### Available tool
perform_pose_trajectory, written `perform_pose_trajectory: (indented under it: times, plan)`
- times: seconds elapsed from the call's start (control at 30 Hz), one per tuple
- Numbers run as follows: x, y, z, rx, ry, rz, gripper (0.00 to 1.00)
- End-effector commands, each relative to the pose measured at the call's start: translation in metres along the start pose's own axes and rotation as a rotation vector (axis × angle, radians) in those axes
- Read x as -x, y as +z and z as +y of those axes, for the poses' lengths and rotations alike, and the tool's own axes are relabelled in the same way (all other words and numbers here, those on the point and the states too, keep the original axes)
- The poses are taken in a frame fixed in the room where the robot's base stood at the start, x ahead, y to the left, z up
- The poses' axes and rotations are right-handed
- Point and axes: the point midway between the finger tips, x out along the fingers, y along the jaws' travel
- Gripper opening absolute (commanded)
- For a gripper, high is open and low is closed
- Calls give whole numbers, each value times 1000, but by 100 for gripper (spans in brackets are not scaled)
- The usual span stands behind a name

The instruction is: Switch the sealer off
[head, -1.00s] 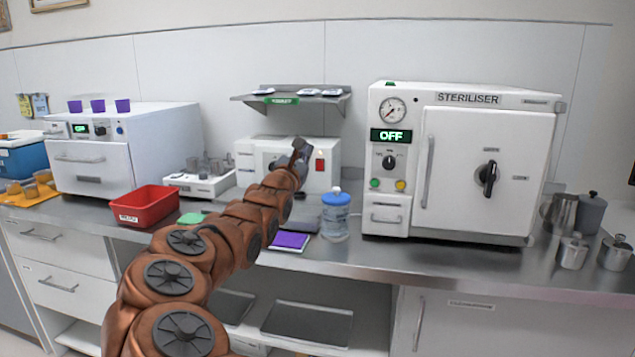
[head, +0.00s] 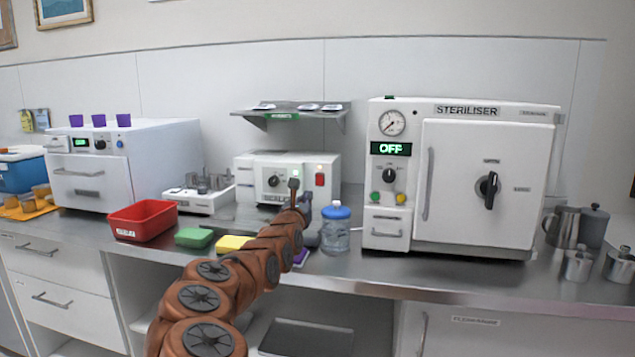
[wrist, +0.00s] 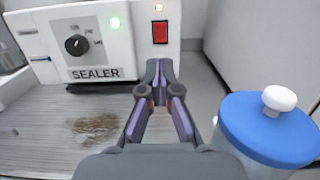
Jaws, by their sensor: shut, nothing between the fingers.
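The sealer (head: 246,178) is a white box on the worktop under the wall shelf. The switch also shows in the head view (head: 320,180). My gripper (wrist: 159,66) is shut and empty, just in front of and below the red switch. A gap seems to remain between them, though the exact distance is unclear.
A blue-lidded bottle (head: 335,228) stands close right of my gripper. The steriliser (head: 470,225), reading OFF, is beyond it. A red bin (head: 143,221), a green block (head: 194,237) and a yellow block (head: 232,243) lie left of my arm. A shelf (head: 290,110) hangs above the sealer.

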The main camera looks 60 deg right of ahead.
Motion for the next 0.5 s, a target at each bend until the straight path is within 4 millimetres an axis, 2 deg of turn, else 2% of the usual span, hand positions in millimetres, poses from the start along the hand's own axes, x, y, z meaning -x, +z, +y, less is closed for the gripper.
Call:
perform_pose_trajectory:
  times: [0.5]
  plan:
    - [-51,2,-1,-2,0,2,0]
